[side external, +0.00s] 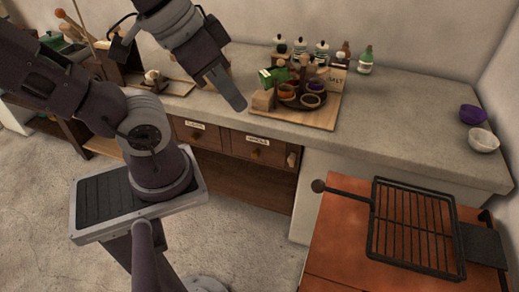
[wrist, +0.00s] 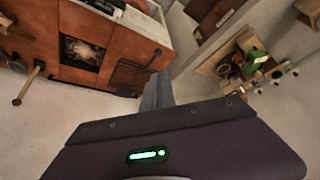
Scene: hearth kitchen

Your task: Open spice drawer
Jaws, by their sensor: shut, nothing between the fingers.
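Two wooden drawers with pale labels sit under the counter in the side view, a left drawer (side external: 196,134) and a right drawer (side external: 258,149). Both look closed, flush with the front. The labels are too small to read surely, so I cannot tell which is the spice drawer. Part of the left one is hidden behind my arm. My gripper (side external: 239,106) is shut and empty. In the side view it shows above the drawer fronts, left of the wooden board, apart from both drawers. Its shut fingers (wrist: 158,92) also show in the wrist view, pointing away from the camera.
A wooden board (side external: 318,119) with bowls, jars and a salt box stands on the counter (side external: 400,135). Bottles line the wall behind. A brick stove (side external: 335,235) with a black grill rack (side external: 415,228) stands at the right front. Two bowls sit at the counter's right end.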

